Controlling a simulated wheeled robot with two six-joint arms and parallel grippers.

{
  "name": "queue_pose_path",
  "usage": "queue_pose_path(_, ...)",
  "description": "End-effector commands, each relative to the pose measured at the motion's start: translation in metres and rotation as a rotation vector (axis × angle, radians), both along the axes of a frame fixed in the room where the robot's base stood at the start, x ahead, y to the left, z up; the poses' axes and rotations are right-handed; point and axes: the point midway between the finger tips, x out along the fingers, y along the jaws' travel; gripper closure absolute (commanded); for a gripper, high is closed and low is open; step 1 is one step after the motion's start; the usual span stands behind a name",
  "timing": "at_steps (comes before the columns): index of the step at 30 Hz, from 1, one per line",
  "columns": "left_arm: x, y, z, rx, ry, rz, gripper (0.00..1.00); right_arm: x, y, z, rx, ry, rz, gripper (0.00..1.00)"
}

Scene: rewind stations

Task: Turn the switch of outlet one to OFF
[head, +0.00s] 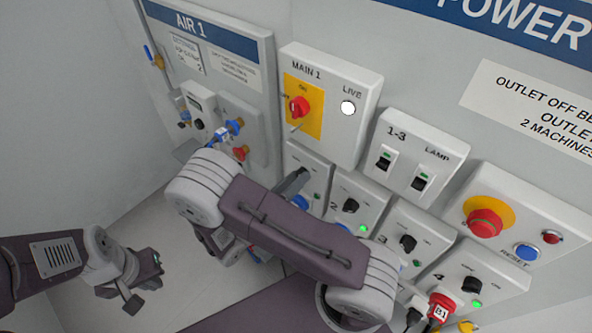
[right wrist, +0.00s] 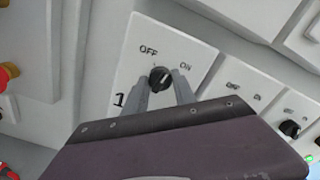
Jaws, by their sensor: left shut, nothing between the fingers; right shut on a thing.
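The switch of outlet one is a black round knob (right wrist: 159,78) on a pale panel (right wrist: 128,70) marked 1, with OFF at upper left and ON at upper right. My right gripper (right wrist: 160,85) has one grey finger on each side of the knob and is shut on it. The knob's pale mark points up and slightly right; its exact setting is hard to tell. In the head view my right gripper (head: 297,182) reaches the outlet one panel (head: 318,170), and the knob is mostly hidden. My left gripper (head: 140,284) is shut and empty, low at the left, away from the panels.
Outlet two's knob (head: 350,205), outlet three's knob (head: 407,243) and outlet four's knob (head: 472,285) run down to the right. The red main switch (head: 299,107) sits above, the red emergency button (head: 484,223) at right. Air valves (head: 235,127) are close left of my right arm.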

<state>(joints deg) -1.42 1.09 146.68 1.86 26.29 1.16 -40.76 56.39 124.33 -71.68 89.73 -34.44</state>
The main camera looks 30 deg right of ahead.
Motion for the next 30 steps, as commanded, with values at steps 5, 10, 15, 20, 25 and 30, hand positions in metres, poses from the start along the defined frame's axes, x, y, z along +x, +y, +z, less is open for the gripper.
queue_pose_path(5,0.000,0.000,0.024,0.000,0.000,0.000,1.00,0.000,0.000,0.005,-0.066,0.154,0.002,1.00)
queue_pose_path(10,0.000,0.000,0.038,0.000,0.000,0.000,1.00,0.001,0.000,0.004,-0.129,0.304,0.001,1.00)
queue_pose_path(15,0.000,0.000,0.050,0.000,0.000,0.000,1.00,0.001,0.001,0.003,-0.189,0.451,0.002,1.00)
queue_pose_path(20,0.000,0.000,0.058,0.000,0.000,0.000,1.00,0.001,0.001,0.002,-0.243,0.581,0.002,1.00)
queue_pose_path(25,0.000,0.000,0.064,0.000,0.000,0.000,1.00,0.001,0.001,0.001,-0.292,0.701,0.003,1.00)
queue_pose_path(30,0.000,0.000,0.068,0.000,0.000,0.000,1.00,0.001,0.001,0.000,-0.330,0.793,0.003,1.00)
